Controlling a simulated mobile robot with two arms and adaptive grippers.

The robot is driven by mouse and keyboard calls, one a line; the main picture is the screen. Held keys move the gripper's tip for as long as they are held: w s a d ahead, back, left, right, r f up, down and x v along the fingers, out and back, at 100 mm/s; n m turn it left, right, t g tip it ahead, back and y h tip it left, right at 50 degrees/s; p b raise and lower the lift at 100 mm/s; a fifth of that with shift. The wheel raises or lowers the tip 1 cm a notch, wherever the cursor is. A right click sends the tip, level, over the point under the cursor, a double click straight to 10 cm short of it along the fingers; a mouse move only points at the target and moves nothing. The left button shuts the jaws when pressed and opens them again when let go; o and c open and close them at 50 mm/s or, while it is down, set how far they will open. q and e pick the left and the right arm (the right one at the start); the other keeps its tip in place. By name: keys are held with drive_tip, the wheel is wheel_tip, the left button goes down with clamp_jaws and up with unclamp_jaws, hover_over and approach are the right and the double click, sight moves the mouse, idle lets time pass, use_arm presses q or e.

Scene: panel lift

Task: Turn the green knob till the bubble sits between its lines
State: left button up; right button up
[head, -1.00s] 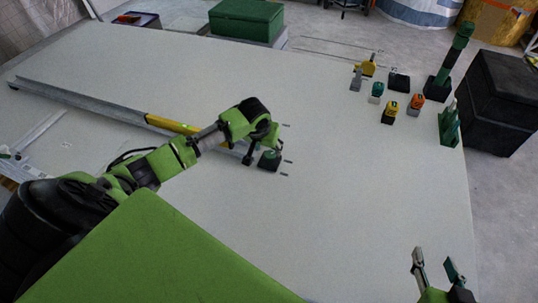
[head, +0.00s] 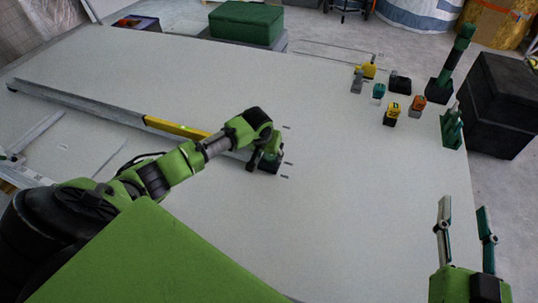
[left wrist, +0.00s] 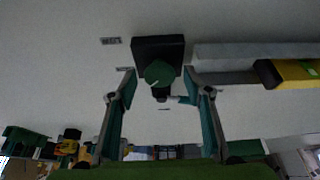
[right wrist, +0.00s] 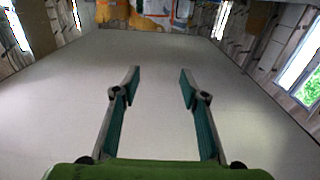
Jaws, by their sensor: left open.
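The green knob (left wrist: 158,73) sits on a dark square block on the pale panel. In the left wrist view it lies between the fingertips of my left gripper (left wrist: 160,76), which is open with one finger on each side; contact cannot be told. In the head view my left gripper (head: 264,158) partly hides the knob's block (head: 273,164). A yellow level (head: 174,127) lies along a long grey rail and also shows in the left wrist view (left wrist: 292,73). Its bubble is too small to read. My right gripper (head: 464,207) is open and empty above the panel's right side.
Several small coloured tools, including a yellow one (head: 391,111), stand at the panel's far right. A green tool (head: 452,126) is at the right edge, with a black case (head: 500,100) beyond. A green box (head: 246,22) stands behind the far edge. The panel's middle is clear.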

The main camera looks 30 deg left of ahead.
use_arm(q)
drive_tip(key=c, duration=1.1)
drive_tip(key=shift+a+r+m+h+p, duration=0.15)
drive_tip(key=shift+m+h+p, duration=0.25)
drive_tip(key=shift+m+p, duration=0.65)
drive_tip(key=m+h+p, duration=0.1)
drive_tip(key=m, duration=0.1)
drive_tip(key=shift+m, duration=0.35)
drive_tip(key=shift+a+m, duration=0.1)
drive_tip(key=shift+m, duration=0.2)
use_arm(e)
drive_tip(key=s+d+f+g+h, duration=0.1)
drive_tip(key=s+d+f+g, duration=0.1)
drive_tip(key=s+f+g, duration=0.45)
drive_tip(key=s+d+f+g+h, duration=0.2)
drive_tip(key=d+f+g, duration=0.1)
drive_tip(key=f, duration=0.7)
use_arm(q)
drive_tip(key=shift+f+m+h, duration=0.2)
drive_tip(key=shift+m+h, duration=0.1)
drive_tip(key=shift+m, duration=0.1)
drive_tip(key=shift+m+h, duration=0.3)
drive_tip(key=shift+m, duration=0.6)
use_arm(e)
drive_tip(key=shift+w+a+r+t+y, duration=0.15)
drive_tip(key=shift+w+a+r+t, duration=0.3)
drive_tip(key=shift+w+r+t, duration=0.25)
drive_tip(key=shift+w+a+r+t+y, duration=0.15)
drive_tip(key=shift+w+a+r+t, duration=0.3)
drive_tip(key=shift+w+r, duration=0.35)
